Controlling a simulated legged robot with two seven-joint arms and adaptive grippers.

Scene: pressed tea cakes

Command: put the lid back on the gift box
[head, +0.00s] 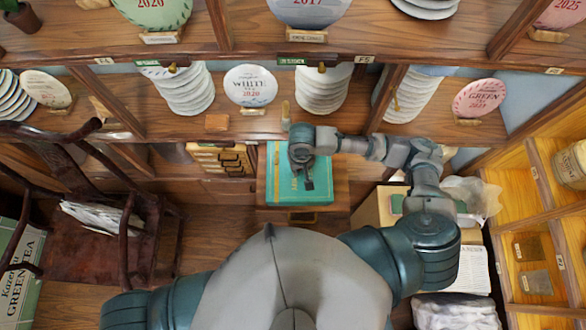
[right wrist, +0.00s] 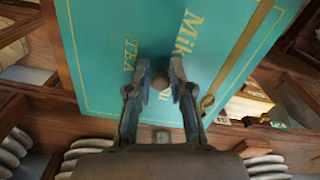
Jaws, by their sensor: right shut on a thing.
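A teal gift box lid (head: 283,188) with gold lettering and a thin border shows in the middle of the head view, above a small wooden stand. It fills much of the right wrist view (right wrist: 110,45), where a gold band crosses its right side. My right gripper (head: 305,182) is over the lid. In the right wrist view its two fingers (right wrist: 160,88) close around a small brown knob (right wrist: 160,80) on the lid. The box body cannot be told apart under the lid, so I cannot tell whether the lid rests on it. My left gripper is out of view.
Shelves with pressed tea cakes (head: 250,86) run behind the stand. A dark wooden chair (head: 95,245) with papers stands at the left. At the right are a cardboard box (head: 375,208) and a wooden shelf unit (head: 505,235). Bare floor (head: 215,225) shows left of the stand.

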